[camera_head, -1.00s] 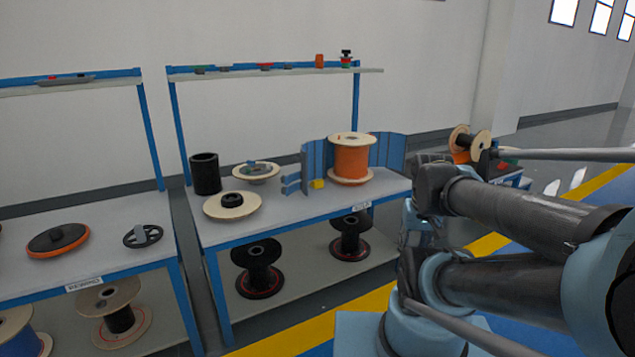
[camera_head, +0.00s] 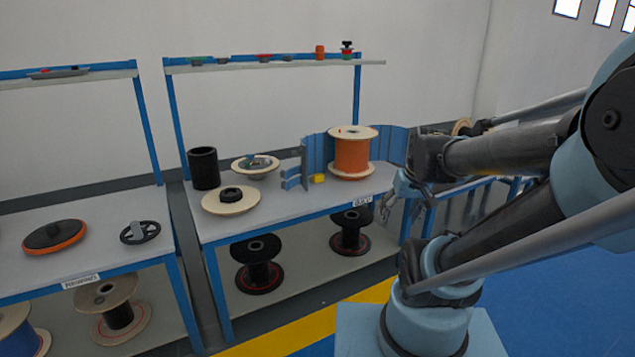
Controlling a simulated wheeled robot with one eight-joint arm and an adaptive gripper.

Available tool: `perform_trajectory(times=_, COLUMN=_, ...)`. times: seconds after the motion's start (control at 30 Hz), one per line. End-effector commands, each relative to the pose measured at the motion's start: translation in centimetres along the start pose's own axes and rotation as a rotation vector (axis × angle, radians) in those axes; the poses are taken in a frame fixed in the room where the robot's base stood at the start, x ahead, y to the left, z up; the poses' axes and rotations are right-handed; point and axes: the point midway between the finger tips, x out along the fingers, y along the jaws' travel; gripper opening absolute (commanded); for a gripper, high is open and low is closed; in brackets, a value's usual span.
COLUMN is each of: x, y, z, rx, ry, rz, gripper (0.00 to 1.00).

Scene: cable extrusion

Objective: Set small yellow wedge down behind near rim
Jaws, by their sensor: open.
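The small yellow wedge (camera_head: 318,178) sits on the grey top of the right-hand workbench (camera_head: 285,205), just left of the orange cable spool (camera_head: 352,155) and in front of the upright blue panels (camera_head: 314,153). My gripper (camera_head: 387,207) is open, beyond the bench's right front corner, apart from the wedge and to its right. It is small in view and nothing shows between its fingers. The spool's near lower wooden rim (camera_head: 352,173) shows on the bench. I cannot tell which rim is the near rim.
A small blue bracket (camera_head: 293,180) stands left of the wedge. Wooden discs (camera_head: 230,203) and a black cylinder (camera_head: 203,168) occupy the bench's left part. Black reels (camera_head: 350,232) stand on the lower shelf. The bench's front strip is clear.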

Motion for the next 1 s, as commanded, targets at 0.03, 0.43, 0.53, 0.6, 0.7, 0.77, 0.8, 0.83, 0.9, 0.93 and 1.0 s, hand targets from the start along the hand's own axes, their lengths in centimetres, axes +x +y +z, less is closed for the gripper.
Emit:
perform_trajectory(times=0.03, x=0.1, y=-0.3, z=-1.6, rx=-0.018, ry=0.019, rz=-0.014, gripper=0.65)
perform_trajectory(times=0.43, x=2.4, y=-3.1, z=-13.6, rx=-0.144, ry=0.195, rz=-0.121, gripper=0.65)
perform_trajectory(times=0.53, x=3.3, y=-3.8, z=-16.5, rx=-0.172, ry=0.241, rz=-0.143, gripper=0.65)
perform_trajectory(times=0.6, x=4.0, y=-4.2, z=-18.4, rx=-0.19, ry=0.273, rz=-0.157, gripper=0.65)
perform_trajectory(times=0.7, x=5.1, y=-4.9, z=-21.2, rx=-0.214, ry=0.32, rz=-0.175, gripper=0.65)
perform_trajectory(times=0.77, x=5.8, y=-5.3, z=-22.8, rx=-0.229, ry=0.347, rz=-0.186, gripper=0.65)
perform_trajectory(times=0.8, x=6.3, y=-5.5, z=-23.9, rx=-0.237, ry=0.366, rz=-0.192, gripper=0.65)
perform_trajectory(times=0.83, x=6.7, y=-5.7, z=-24.6, rx=-0.244, ry=0.379, rz=-0.197, gripper=0.65)
perform_trajectory(times=0.9, x=7.7, y=-6.2, z=-26.4, rx=-0.259, ry=0.412, rz=-0.207, gripper=0.65)
perform_trajectory(times=0.93, x=8.1, y=-6.4, z=-27.1, rx=-0.265, ry=0.426, rz=-0.212, gripper=0.65)
perform_trajectory(times=1.0, x=9.1, y=-6.8, z=-28.7, rx=-0.278, ry=0.458, rz=-0.22, gripper=0.65)
